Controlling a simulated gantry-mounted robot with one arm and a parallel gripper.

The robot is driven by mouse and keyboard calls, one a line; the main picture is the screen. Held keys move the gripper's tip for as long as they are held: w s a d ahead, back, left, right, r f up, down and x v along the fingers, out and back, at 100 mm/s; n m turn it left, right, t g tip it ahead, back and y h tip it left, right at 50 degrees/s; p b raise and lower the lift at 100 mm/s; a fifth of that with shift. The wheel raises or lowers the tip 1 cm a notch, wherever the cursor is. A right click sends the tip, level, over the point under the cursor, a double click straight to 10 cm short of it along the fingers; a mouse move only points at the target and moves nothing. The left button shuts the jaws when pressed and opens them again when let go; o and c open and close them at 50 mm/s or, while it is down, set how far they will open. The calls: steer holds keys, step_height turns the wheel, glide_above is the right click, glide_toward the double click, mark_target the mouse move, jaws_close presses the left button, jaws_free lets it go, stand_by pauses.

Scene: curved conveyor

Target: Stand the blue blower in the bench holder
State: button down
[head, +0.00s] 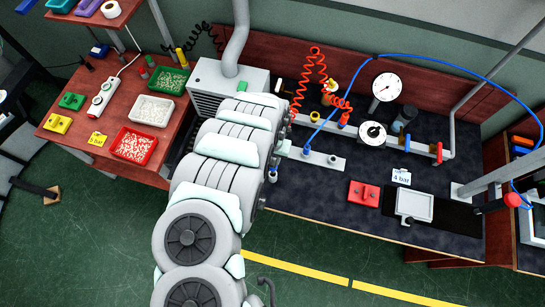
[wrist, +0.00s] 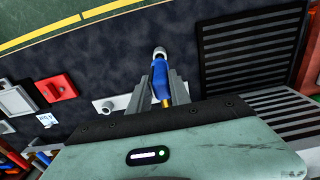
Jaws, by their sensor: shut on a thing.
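In the wrist view my gripper (wrist: 160,80) is shut on the blue blower (wrist: 160,73), with one grey finger on each side of it. A pale round end shows at the blower's far tip, over the dark bench top. A yellow part shows between the fingers. In the head view my arm hides the gripper, and a small blue piece (head: 272,176) beside the arm may be the blower. A pale metal bar with round openings (head: 322,158), possibly the bench holder, lies on the bench; part of it shows left of my gripper in the wrist view (wrist: 118,103).
A red block (head: 364,194), a 4 bar card (head: 401,176) and a pale tray (head: 414,205) lie right on the bench. Orange coiled and blue hoses rise behind the bar. A slatted grey unit (head: 205,95) stands left. The bench front between is clear.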

steer(key=shift+f+b, duration=2.75)
steer(key=shift+f, duration=0.8)
steer(key=c, duration=1.1)
jaws_free()
step_height(320, 180, up, 11)
steer(key=shift+w+f+p, duration=0.1)
steer(key=shift+p, duration=1.15)
steer(key=shift+d, duration=0.1)
